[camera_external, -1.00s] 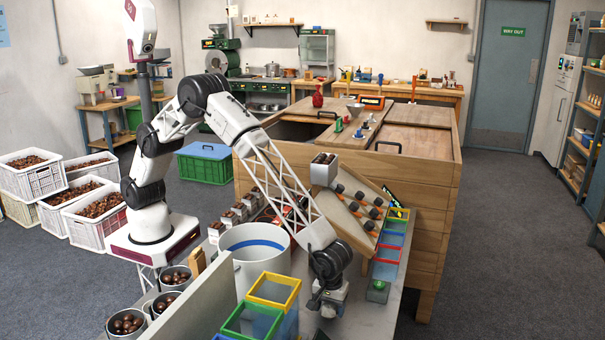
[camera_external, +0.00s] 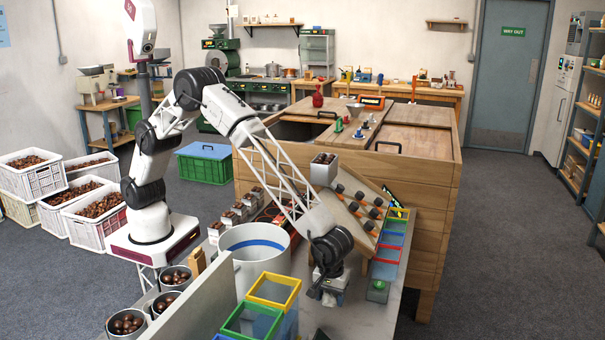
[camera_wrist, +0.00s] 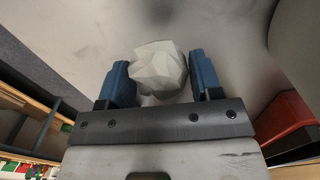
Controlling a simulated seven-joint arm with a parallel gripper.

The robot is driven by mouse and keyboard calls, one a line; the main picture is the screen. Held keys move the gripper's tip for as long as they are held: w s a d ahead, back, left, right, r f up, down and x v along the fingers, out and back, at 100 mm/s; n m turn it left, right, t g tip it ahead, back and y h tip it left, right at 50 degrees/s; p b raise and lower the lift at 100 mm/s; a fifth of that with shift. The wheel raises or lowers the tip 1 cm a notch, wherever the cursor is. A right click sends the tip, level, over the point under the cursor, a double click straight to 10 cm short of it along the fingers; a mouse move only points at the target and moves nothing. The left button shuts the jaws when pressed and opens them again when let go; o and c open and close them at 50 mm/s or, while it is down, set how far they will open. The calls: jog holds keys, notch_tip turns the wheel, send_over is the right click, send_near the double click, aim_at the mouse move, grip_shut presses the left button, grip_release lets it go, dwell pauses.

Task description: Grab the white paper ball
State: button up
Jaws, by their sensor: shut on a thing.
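The white paper ball (camera_wrist: 158,68) is a crumpled, faceted lump. In the wrist view it sits between the two blue fingers of my gripper (camera_wrist: 160,80), which are shut on it from both sides. In the external view my gripper (camera_external: 328,294) points down over the right part of the grey table, between the yellow-rimmed bin and the green button box. The ball cannot be made out in that view.
A large white bucket (camera_external: 232,262) stands left of my gripper. Yellow-rimmed (camera_external: 273,303) and green-rimmed (camera_external: 240,334) bins stand at the front. A green button box (camera_external: 378,286) is to the right. A tilted rack (camera_external: 352,222) stands behind. Bare table lies in front right.

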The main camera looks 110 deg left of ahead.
jog(key=shift+r, duration=2.9)
